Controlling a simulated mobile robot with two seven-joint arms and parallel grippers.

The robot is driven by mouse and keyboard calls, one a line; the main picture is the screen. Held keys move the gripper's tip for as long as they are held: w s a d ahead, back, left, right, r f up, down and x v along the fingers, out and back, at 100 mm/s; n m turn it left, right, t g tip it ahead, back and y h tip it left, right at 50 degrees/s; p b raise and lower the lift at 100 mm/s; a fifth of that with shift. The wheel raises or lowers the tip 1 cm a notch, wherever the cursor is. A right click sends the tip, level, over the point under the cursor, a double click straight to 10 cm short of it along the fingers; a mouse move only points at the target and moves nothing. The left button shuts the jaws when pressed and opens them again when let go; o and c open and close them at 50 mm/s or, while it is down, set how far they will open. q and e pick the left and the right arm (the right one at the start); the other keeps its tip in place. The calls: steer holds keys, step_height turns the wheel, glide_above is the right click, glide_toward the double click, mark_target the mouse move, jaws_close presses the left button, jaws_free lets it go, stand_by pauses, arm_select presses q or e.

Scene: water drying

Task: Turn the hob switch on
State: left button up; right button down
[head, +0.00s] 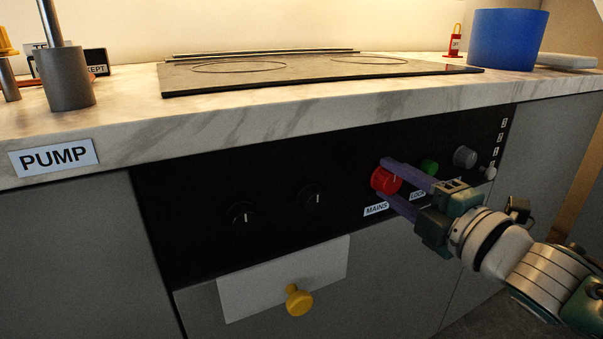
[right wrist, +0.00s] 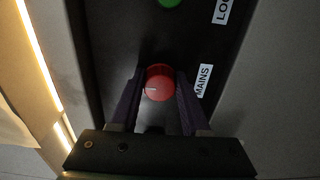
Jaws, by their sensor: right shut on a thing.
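The black control panel (head: 270,196) is set in the front of the counter under the hob (head: 300,69). A red round knob (head: 382,182) above the MAINS label (head: 376,209) sticks out of the panel. My right gripper (head: 391,181) reaches in from the right and is shut on the red knob, one purple finger on each side. The right wrist view shows the red knob (right wrist: 160,84) between the fingertips, with a pale mark on its face. My left gripper is out of view.
A green knob (head: 430,167) and a grey knob (head: 465,157) sit right of the red one, close to my gripper. Two black knobs (head: 243,214) (head: 314,197) are at left. A yellow knob (head: 298,300) sticks out below. A blue container (head: 507,40) stands on the counter.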

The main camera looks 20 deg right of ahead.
stand_by(0.4)
steer(key=shift+c, duration=1.9)
jaws_free()
steer(key=shift+s, duration=0.1)
steer(key=shift+s, duration=0.3)
steer(key=s+p, duration=0.2)
steer(key=s, duration=0.7)
steer(key=shift+d, duration=0.35)
